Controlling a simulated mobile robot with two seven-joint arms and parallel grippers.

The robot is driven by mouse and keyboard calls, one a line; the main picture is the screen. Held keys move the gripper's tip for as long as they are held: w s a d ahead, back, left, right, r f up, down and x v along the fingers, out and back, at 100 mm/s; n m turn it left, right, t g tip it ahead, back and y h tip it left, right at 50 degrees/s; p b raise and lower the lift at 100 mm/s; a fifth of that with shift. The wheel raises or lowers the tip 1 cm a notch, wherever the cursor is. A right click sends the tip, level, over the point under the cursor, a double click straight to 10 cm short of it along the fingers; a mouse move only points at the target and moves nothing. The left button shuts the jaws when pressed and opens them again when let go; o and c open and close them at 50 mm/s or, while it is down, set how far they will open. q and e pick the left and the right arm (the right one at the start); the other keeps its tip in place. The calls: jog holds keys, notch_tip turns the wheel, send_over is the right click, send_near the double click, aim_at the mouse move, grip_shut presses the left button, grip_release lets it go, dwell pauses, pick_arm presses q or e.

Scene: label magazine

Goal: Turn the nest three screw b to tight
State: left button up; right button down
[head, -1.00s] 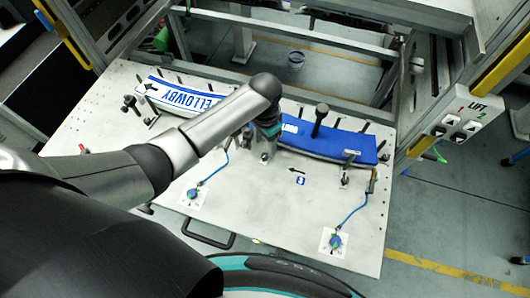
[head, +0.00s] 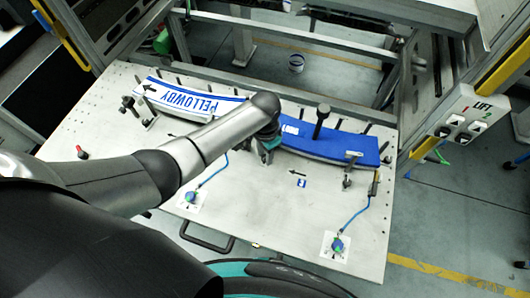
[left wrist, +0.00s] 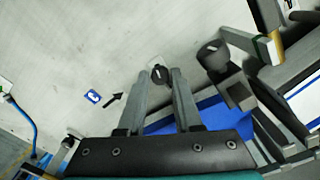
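My left gripper (left wrist: 164,71) is open, its two fingers spread with a small dark slotted screw head (left wrist: 160,75) showing between the tips. I cannot tell whether they touch it. In the head view my left gripper (head: 267,145) is over the middle of the plate, largely hidden by its own arm, at the left end of the blue strip (head: 340,146). A blue number label (head: 301,183) and a black arrow lie on the plate nearby; the label also shows in the left wrist view (left wrist: 92,97). My right gripper is out of view.
A tall dark post (head: 321,120) stands by the blue strip. A larger dark knob (left wrist: 212,55) is right of my fingers. Two blue-cabled sensors (head: 337,245) are at the front.

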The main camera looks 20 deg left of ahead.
pick_arm(q)
grip_shut()
